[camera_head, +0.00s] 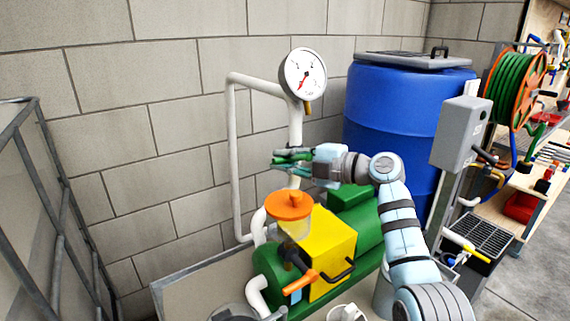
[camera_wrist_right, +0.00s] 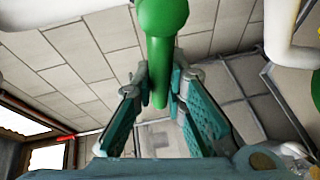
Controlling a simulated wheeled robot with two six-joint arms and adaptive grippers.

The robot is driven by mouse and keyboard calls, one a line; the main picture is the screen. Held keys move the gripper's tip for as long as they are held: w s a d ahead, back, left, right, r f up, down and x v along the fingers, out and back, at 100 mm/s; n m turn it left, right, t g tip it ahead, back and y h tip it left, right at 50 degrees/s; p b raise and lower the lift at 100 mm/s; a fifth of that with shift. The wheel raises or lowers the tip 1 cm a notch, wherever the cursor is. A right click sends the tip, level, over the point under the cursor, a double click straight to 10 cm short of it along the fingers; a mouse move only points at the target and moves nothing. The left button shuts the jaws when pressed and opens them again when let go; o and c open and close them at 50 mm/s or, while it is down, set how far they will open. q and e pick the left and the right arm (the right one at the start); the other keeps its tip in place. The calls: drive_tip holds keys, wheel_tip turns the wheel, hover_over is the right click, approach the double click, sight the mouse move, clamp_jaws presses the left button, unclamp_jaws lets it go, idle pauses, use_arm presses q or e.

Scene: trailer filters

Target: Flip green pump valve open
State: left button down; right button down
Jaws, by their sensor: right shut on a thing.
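The green pump valve handle (camera_head: 296,157) is beside the white vertical pipe below the gauge, partly hidden by my right gripper (camera_head: 287,162). In the right wrist view the green handle (camera_wrist_right: 162,30) has a round knob at the top, and its narrow lever runs down between the teal fingers of my right gripper (camera_wrist_right: 160,82). The fingers are closed in on the lever from both sides. My right arm reaches in from the lower right, over the pump. My left gripper is not in view.
The green and yellow pump (camera_head: 334,245) with an orange cap (camera_head: 289,205) and an orange handle (camera_head: 301,282) stands below. A pressure gauge (camera_head: 303,74) is above the gripper. A blue barrel (camera_head: 393,105) and a grey box (camera_head: 461,133) are to the right.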

drive_tip(key=shift+d+r+m+b, duration=0.1)
drive_tip(key=shift+r+m+b, duration=0.15)
drive_tip(key=shift+m+b, duration=0.2)
drive_tip(key=shift+r+m+t+y, duration=0.15)
drive_tip(key=shift+m+t+y, duration=0.15)
drive_tip(key=shift+m+y, duration=0.15)
drive_tip(key=shift+w+d+r+m+y+b, duration=0.15)
drive_tip(key=shift+r+m+y+b, duration=0.15)
drive_tip(key=shift+m+b, duration=0.2)
drive_tip(key=shift+w+d+r+m+y+b, duration=0.15)
drive_tip(key=shift+r+m+b, duration=0.25)
drive_tip(key=shift+m, duration=0.2)
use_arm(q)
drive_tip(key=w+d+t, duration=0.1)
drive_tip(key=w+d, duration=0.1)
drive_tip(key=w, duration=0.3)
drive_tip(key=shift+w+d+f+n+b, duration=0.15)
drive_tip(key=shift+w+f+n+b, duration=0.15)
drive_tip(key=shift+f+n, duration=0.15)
use_arm(e)
drive_tip(key=shift+d+r+m+t, duration=0.1)
drive_tip(key=shift+r+m+t, duration=0.3)
drive_tip(key=shift+m, duration=0.2)
drive_tip(key=c, duration=1.6)
unclamp_jaws()
